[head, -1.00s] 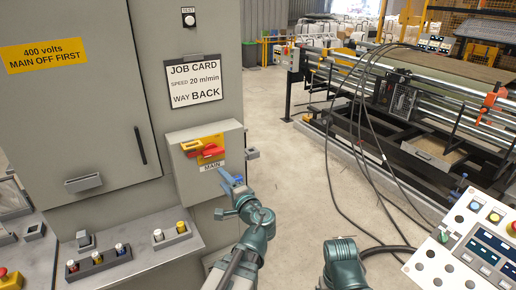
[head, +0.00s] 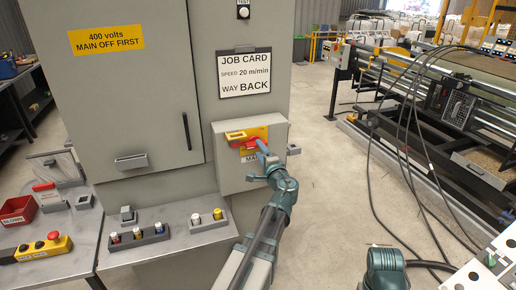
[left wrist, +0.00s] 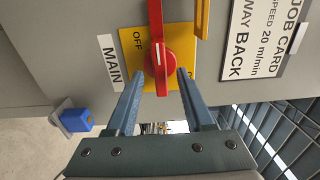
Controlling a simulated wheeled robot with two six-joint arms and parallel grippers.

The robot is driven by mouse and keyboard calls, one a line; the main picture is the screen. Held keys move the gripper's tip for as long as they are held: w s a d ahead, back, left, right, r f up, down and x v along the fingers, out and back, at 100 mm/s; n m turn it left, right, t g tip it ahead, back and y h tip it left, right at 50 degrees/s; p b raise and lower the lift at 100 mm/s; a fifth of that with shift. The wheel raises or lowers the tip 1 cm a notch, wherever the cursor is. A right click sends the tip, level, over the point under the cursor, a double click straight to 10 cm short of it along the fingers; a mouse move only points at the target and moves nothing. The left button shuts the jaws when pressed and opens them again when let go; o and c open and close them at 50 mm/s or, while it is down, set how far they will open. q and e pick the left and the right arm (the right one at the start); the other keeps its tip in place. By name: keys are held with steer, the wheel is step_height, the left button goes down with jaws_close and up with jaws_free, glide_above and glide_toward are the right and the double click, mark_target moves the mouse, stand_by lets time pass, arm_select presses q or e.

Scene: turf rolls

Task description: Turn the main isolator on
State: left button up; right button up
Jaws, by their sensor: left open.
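The main isolator's red handle (head: 240,140) lies across a yellow plate (head: 262,131) on a grey box on the cabinet front. In the left wrist view the red handle (left wrist: 156,22) runs lengthwise beside the word OFF, above the MAIN label (left wrist: 110,62) in the head view's sense. My left gripper (head: 262,150) is at the handle; it also shows in the left wrist view (left wrist: 160,80). Its blue fingers are open, one either side of the knob's near end. I cannot tell whether they touch it.
A job card (head: 245,75) hangs above the isolator. A blue block (left wrist: 75,120) sits on a bracket beside the isolator. Black cables (head: 400,150) hang at right; the floor between is clear.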

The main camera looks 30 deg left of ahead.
arm_select(q)
steer(key=shift+x, duration=1.3)
jaws_close()
